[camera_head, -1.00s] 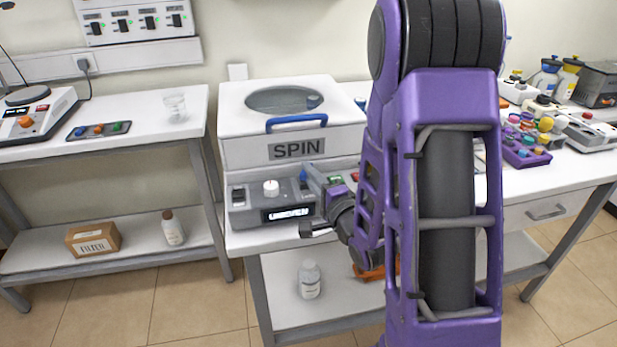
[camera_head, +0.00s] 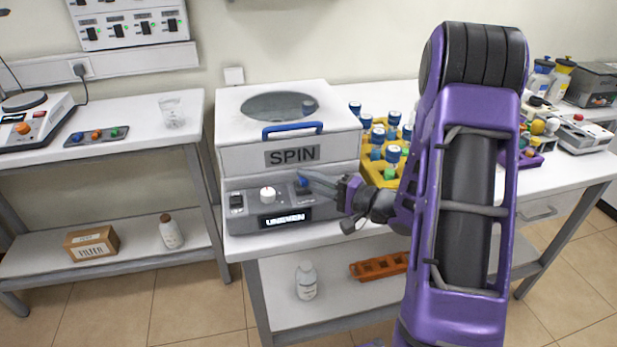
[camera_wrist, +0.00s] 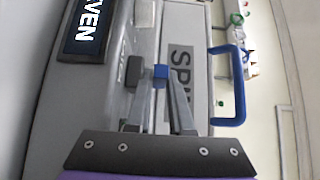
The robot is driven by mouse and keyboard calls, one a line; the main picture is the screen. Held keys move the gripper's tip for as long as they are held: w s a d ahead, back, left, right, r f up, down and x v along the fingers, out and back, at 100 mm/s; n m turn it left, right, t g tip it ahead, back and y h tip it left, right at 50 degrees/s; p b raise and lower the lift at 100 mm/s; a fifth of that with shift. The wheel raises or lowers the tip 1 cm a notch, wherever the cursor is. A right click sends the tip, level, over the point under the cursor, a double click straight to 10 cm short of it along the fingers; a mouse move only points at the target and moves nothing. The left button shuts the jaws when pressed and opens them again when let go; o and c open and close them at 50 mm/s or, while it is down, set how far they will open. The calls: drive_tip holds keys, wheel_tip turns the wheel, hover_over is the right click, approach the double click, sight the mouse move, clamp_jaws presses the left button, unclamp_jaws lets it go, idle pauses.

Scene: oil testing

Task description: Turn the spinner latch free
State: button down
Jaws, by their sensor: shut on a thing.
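The spinner (camera_head: 290,156) is a white box marked SPIN, with a round lid window and a blue lid handle (camera_head: 292,129). Its grey front panel (camera_head: 245,216) carries a display (camera_head: 285,219) reading UNEVEN. The small blue latch (camera_head: 302,181) sits at the panel's right part, and it shows in the wrist view (camera_wrist: 160,71). My gripper (camera_head: 308,180) reaches it from the right, and its fingertips (camera_wrist: 159,80) are shut on the latch in the wrist view. The fingers partly hide the latch's base, so its turn angle is hard to tell.
A white knob (camera_head: 267,194) and black switch (camera_head: 236,201) share the panel. A yellow rack (camera_head: 376,172) of blue-capped tubes stands right of the spinner, close to my arm. A bottle (camera_head: 306,281) and orange rack (camera_head: 379,267) are on the shelf below.

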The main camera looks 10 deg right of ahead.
idle(0.3)
drive_tip(key=c, duration=0.8)
unclamp_jaws()
drive_tip(key=p+v, duration=0.1)
drive_tip(key=v, duration=1.6)
drive_tip(key=shift+s+d, duration=0.1)
